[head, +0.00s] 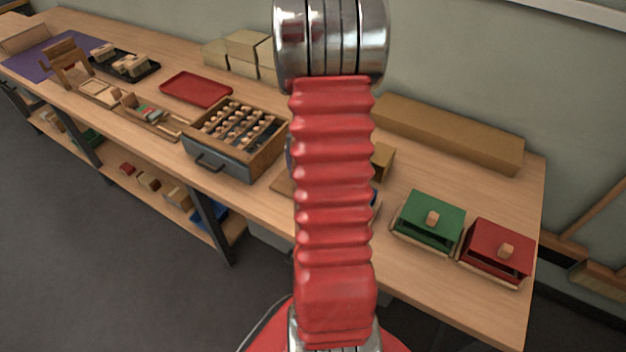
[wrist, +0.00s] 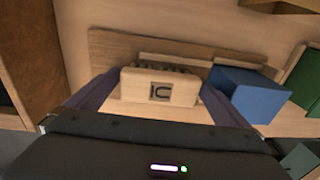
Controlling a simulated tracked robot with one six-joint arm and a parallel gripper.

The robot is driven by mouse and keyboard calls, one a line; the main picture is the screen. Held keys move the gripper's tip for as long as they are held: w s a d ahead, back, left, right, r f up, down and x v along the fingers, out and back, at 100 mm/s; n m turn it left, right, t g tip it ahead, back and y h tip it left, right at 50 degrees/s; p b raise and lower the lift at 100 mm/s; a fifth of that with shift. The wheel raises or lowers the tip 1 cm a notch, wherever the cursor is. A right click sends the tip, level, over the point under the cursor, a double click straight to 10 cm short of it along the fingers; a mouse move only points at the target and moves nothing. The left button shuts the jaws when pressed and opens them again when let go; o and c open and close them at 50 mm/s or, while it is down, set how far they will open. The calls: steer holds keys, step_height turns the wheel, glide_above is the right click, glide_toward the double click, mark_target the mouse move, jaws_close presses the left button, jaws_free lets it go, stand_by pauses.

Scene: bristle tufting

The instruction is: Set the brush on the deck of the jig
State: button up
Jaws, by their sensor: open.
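In the wrist view a pale wooden block (wrist: 160,88) with a dark square mark on its front and a row of dark spots along its top looks like the brush. It sits over a wooden board (wrist: 115,42), which looks like part of the jig. My gripper (wrist: 158,108) is open, with one dark purple finger on each side of the block. I cannot tell whether the fingers touch it. In the head view my red arm hides the gripper and the brush; only an edge of a wooden board (head: 283,186) shows beside it.
A blue box (wrist: 247,94) stands close to the right finger. In the head view a crate of knobbed pieces (head: 203,162) stands left of my arm. Green (head: 425,209) and red (head: 490,240) lidded boxes stand right. A long cardboard box (head: 450,132) lies behind.

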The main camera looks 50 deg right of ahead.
step_height(320, 180, up, 12)
steer(key=shift+w+d+r, duration=0.15)
steer(key=shift+w+d, duration=0.15)
steer(key=shift+w, duration=0.05)
stand_by(0.5)
steer(key=shift+a, duration=0.1)
steer(key=w+a+r+m+t+h, duration=0.15)
steer(key=a+r+m, duration=0.3)
steer(key=a, duration=0.45)
steer(key=w+a+r+m+t, duration=0.1)
steer(key=w+a+r+m, duration=0.3)
steer(key=a, duration=0.5)
steer(key=s+a+r+m+t, duration=0.1)
steer(key=s+a+m, duration=0.1)
steer(key=a, duration=0.4)
steer(key=s+a+r+m+t, duration=0.1)
steer(key=s+a+m, duration=0.2)
steer(key=a+m, duration=0.2)
steer(key=s+a+r+m+t+y, duration=0.1)
steer(key=s+a+r+m, duration=0.1)
steer(key=a, duration=0.6)
steer(key=shift+s+m+t, duration=0.35)
steer(key=shift+s+m, duration=0.4)
